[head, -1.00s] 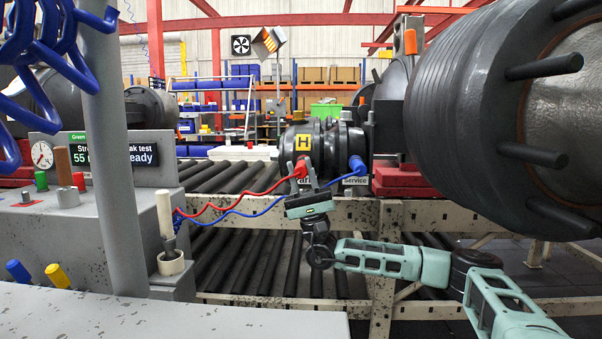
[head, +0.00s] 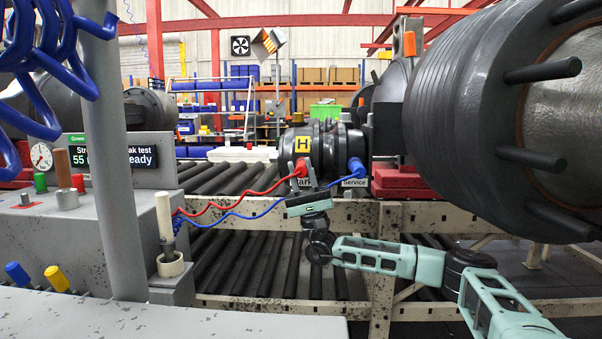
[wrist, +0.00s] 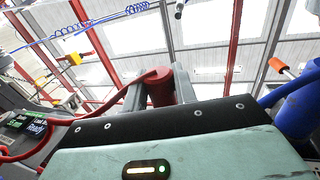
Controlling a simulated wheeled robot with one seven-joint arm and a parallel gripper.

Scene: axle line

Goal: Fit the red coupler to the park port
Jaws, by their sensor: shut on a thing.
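The red coupler (head: 299,169) with its red hose is at the front of the dark brake chamber (head: 322,138), just above the label that reads as Park. My gripper (head: 308,183) is shut on it from below. In the wrist view the red coupler (wrist: 160,87) stands between my two grey fingers (wrist: 160,92). The park port itself is hidden behind the coupler, and I cannot tell whether the coupler is seated in it. A blue coupler (head: 356,167) is at the Service port to the right, with its blue hose; it also shows in the wrist view (wrist: 300,110).
The red hose (head: 235,204) and blue hose (head: 245,215) run left to the grey test bench (head: 70,240). Its display (head: 117,158) reads Ready. A large dark drum with studs (head: 480,95) fills the right. A roller conveyor rail (head: 345,213) runs beneath.

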